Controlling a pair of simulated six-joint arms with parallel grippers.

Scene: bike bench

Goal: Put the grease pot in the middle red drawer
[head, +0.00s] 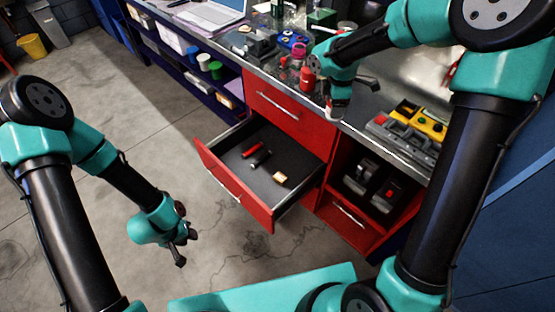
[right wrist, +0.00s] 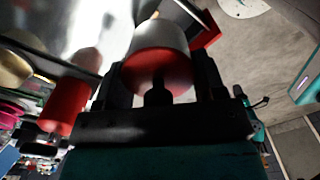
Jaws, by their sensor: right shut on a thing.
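The grease pot (head: 339,98), seemingly white with a red end, is in my right gripper (head: 343,84) near the bench's front edge. In the right wrist view the pot (right wrist: 161,50) sits between the two dark fingers of the gripper (right wrist: 158,85). In the head view the gripper partly hides the pot, and its height above the bench is hard to tell. The middle red drawer (head: 232,186) is pulled open, below and left of the pot. My left gripper (head: 177,246) is open and empty above the floor, left of the drawer.
The drawer holds a red-handled tool (head: 252,150), a black item (head: 262,158) and a tan block (head: 280,178); its left and front floor is bare. A red container (head: 308,79) stands on the crowded bench. The closed upper drawer (head: 285,112) is above.

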